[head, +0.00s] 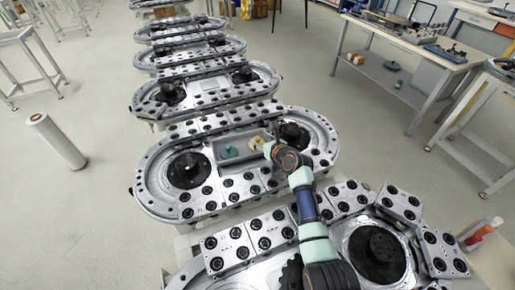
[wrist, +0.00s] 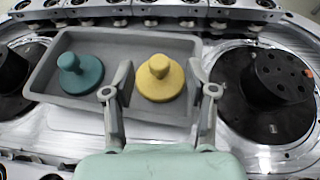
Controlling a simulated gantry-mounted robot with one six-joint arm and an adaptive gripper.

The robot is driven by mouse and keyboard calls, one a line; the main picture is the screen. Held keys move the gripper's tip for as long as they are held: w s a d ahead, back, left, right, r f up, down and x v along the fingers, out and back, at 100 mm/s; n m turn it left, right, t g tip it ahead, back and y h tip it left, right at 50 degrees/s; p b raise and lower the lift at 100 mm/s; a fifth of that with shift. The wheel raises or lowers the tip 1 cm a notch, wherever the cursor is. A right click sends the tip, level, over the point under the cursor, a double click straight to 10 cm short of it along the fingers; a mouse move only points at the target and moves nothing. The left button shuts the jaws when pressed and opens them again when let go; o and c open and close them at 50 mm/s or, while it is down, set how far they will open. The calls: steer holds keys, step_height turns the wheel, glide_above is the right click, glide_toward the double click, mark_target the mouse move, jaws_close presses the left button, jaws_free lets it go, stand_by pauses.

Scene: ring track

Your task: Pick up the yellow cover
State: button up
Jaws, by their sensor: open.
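The yellow cover (wrist: 161,79) is a round disc with a knob on top. It sits upright in the right part of a grey tray (wrist: 125,42). In the head view the yellow cover (head: 256,142) shows partly, close to my arm. My gripper (wrist: 162,84) is open, with its fingers apart on the left and right near sides of the yellow cover. I cannot tell whether they touch it. A teal cover (wrist: 80,74) of similar shape sits in the left part of the tray, left of my gripper. In the head view my gripper is largely hidden behind my arm.
The tray rests on a ring track (head: 149,172) between two black round hubs, left (head: 187,170) and right (head: 292,134). The right hub (wrist: 275,78) stands close to my right finger. More tracks lie behind. A workbench (head: 410,48) stands at the upper right.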

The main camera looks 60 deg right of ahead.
mark_target(258, 138)
steer(key=w+f+b, duration=0.1)
steer(key=d+f+b, duration=0.1)
steer(key=b, duration=0.1)
steer(key=shift+w+f+b, duration=0.1)
steer(key=shift+w+b, duration=0.2)
steer(key=shift+w, duration=0.1)
steer(key=shift+w+d+b, duration=0.25)
steer(key=shift+w+b, duration=0.05)
steer(key=shift+b, duration=0.35)
steer(key=shift+w+d+b, duration=0.2)
steer(key=shift+w+b, duration=0.15)
steer(key=shift+r, duration=0.25)
steer(key=shift+c, duration=0.3)
jaws_close()
